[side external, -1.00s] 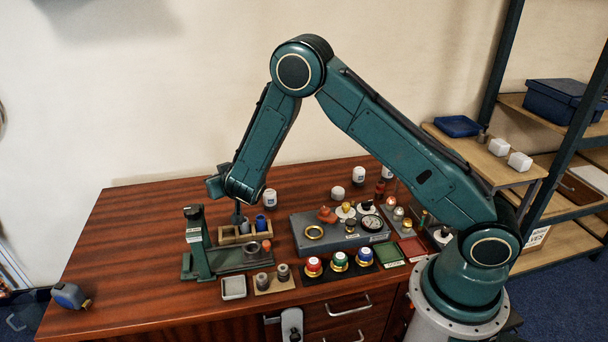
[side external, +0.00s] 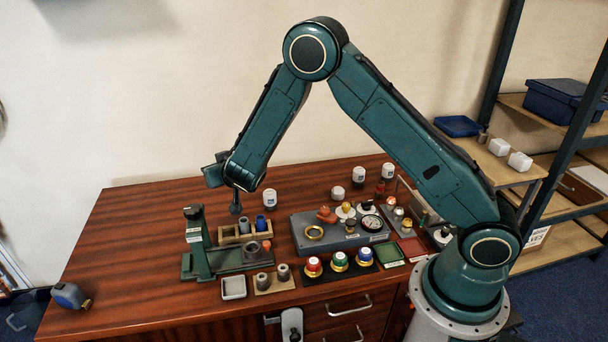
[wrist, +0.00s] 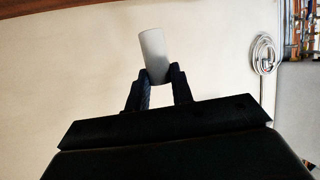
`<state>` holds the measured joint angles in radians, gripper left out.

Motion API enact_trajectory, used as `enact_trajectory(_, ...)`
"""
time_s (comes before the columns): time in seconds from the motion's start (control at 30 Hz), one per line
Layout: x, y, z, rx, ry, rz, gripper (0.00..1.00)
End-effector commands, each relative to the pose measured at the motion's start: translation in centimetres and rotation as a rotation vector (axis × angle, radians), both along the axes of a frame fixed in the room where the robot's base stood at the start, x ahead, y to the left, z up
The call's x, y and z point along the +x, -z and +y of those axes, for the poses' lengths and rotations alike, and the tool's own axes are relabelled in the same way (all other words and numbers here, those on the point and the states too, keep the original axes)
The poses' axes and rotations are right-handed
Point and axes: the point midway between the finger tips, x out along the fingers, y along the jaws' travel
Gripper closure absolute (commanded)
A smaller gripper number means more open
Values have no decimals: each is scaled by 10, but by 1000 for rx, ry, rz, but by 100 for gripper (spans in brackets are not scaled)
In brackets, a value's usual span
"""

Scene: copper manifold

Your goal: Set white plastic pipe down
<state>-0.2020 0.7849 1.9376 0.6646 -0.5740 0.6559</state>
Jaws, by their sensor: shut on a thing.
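My gripper (wrist: 160,84) is shut on a white plastic pipe (wrist: 154,50), a short pale cylinder that stands out past the fingertips, slightly tilted in the wrist view. In the side view my gripper (side external: 236,208) hangs just above the left part of a small wooden rack (side external: 230,240). The held pipe cannot be made out there.
A green press-like fixture (side external: 197,240) stands close left of the rack. A square grey tray (side external: 233,288) and a wooden block with two grey fittings (side external: 273,283) lie in front. A grey platform with parts (side external: 300,238) is to the right. The table's left side is mostly clear.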

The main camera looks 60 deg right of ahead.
Motion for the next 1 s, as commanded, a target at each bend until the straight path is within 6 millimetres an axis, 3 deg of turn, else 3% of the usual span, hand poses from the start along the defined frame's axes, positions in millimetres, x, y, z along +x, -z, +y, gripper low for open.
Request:
enact_trajectory(0.37,-20,-17,7,-1,-15,-1,98)
enact_trajectory(0.73,-83,-58,19,0,-61,-2,98)
enact_trajectory(1.0,-122,-75,22,0,-87,0,98)
